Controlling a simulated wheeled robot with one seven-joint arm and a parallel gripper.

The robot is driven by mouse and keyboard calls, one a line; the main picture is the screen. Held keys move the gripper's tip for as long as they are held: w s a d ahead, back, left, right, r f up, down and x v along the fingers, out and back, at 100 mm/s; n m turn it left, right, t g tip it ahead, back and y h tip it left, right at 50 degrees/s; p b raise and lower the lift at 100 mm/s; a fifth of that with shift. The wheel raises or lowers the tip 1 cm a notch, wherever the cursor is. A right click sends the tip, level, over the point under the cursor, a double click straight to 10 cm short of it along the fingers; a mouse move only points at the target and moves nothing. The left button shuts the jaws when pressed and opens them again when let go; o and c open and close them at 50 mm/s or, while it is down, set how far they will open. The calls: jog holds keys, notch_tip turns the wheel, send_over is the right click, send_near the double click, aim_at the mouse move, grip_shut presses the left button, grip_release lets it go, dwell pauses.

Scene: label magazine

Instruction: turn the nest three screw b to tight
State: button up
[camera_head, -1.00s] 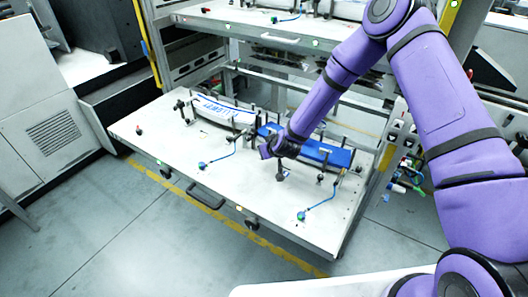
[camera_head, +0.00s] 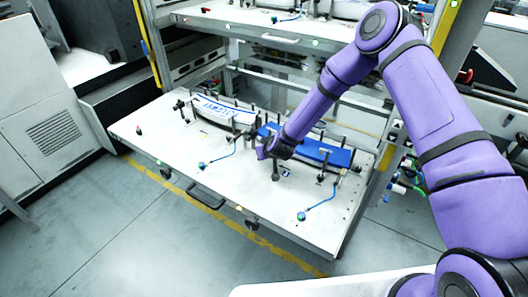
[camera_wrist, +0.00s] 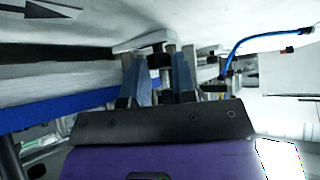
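The table (camera_head: 140,130) carries two label nests. One holds a white label stack (camera_head: 215,108), the other a blue stack (camera_head: 325,152). My gripper (camera_head: 275,172) reaches down in front of the left end of the blue stack. In the wrist view its two fingers (camera_wrist: 160,80) stand apart with a small dark knob (camera_wrist: 158,61) showing between their tips. Whether the fingers press on the knob is unclear. The knob's letter and turn position are not readable. The blue stack's edge (camera_wrist: 60,112) runs to the left of the fingers.
Several dark clamp posts stand close around the nests. A blue hose (camera_head: 322,204) lies to the right of my gripper, another (camera_head: 222,156) to the left. An upper shelf (camera_head: 240,28) stands behind.

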jog(key=shift+a+m, duration=0.1)
jog(key=shift+m, duration=0.2)
jog(key=m+h, duration=0.2)
jog(key=shift+s+a+m+t+h, duration=0.1)
jog(key=shift+a+m+t+h, duration=0.15)
jog(key=shift+m+t+h, duration=0.05)
jog(key=m+h, duration=0.2)
jog(key=shift+a+m, duration=0.1)
jog(key=shift+m, duration=0.3)
jog(key=m+g+h, duration=0.1)
jog(key=m+h, duration=0.1)
jog(key=m, duration=0.1)
jog(key=m+g+h, duration=0.1)
jog(key=m+h, duration=0.1)
jog(key=m, duration=0.1)
jog(key=shift+w+a, duration=0.2)
jog(key=o, duration=0.7)
jog(key=shift+c, duration=0.2)
